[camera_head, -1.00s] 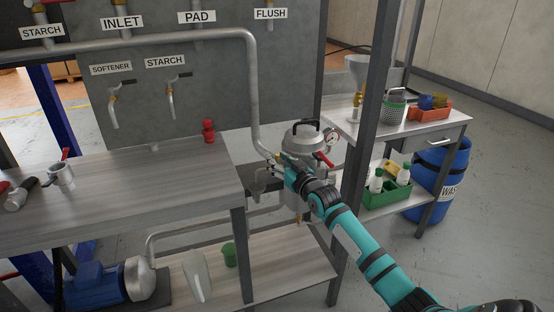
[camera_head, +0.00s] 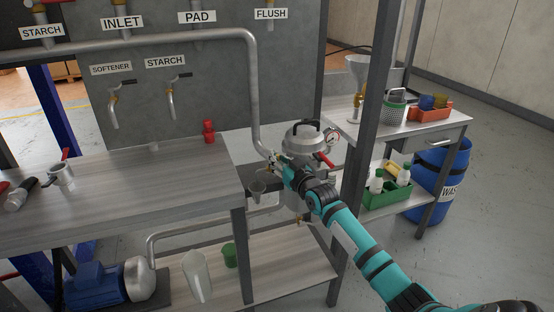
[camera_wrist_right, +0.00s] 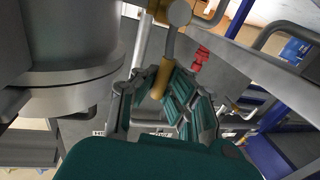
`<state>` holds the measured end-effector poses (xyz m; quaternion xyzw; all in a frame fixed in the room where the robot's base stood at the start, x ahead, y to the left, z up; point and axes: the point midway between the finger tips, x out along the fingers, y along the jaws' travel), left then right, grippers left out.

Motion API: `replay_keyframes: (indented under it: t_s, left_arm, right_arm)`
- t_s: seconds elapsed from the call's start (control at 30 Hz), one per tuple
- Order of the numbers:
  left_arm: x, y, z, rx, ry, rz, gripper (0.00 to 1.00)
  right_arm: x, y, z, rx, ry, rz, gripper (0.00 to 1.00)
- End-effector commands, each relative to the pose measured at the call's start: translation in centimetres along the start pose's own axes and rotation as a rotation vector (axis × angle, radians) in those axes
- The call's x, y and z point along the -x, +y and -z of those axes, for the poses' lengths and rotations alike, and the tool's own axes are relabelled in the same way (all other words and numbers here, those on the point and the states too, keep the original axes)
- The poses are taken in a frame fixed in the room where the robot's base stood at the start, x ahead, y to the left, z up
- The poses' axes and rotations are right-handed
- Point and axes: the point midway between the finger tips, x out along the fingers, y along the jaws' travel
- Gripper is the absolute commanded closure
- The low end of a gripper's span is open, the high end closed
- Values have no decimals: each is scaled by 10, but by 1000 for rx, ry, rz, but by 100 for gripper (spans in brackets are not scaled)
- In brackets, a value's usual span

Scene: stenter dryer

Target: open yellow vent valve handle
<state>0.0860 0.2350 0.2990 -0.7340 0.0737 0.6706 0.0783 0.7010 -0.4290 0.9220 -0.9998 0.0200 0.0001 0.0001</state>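The yellow vent valve handle (camera_wrist_right: 159,82) is a short rounded lever hanging from a grey metal fitting in the right wrist view. Its lower end lies between the fingers of my right gripper (camera_wrist_right: 170,88), which look parted around it; I cannot tell whether they touch it. In the head view my right gripper (camera_head: 281,168) is at the left side of the lidded steel vessel (camera_head: 303,136), beside the grey pipe. It covers the handle there. My left gripper is not in view.
The vessel has a red lever (camera_head: 325,159) and a pressure gauge (camera_head: 333,139). A dark upright post (camera_head: 371,110) stands right of it. A workbench (camera_head: 150,185) lies left, and a side table (camera_head: 425,128) with a funnel and baskets stands right. A vertical pipe (camera_head: 254,100) runs close to my gripper.

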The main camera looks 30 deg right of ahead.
Motion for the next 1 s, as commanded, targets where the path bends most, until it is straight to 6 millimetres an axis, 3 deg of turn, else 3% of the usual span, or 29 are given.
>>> replay_keyframes:
  t_s: [0.53, 1.0]
  left_arm:
    - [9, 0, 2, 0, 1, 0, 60]
    - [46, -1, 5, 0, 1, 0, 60]
  right_arm:
    - [0, -5, -1, 59, -17, 2, 100]
    - [-4, -27, -7, 424, -94, 4, 100]
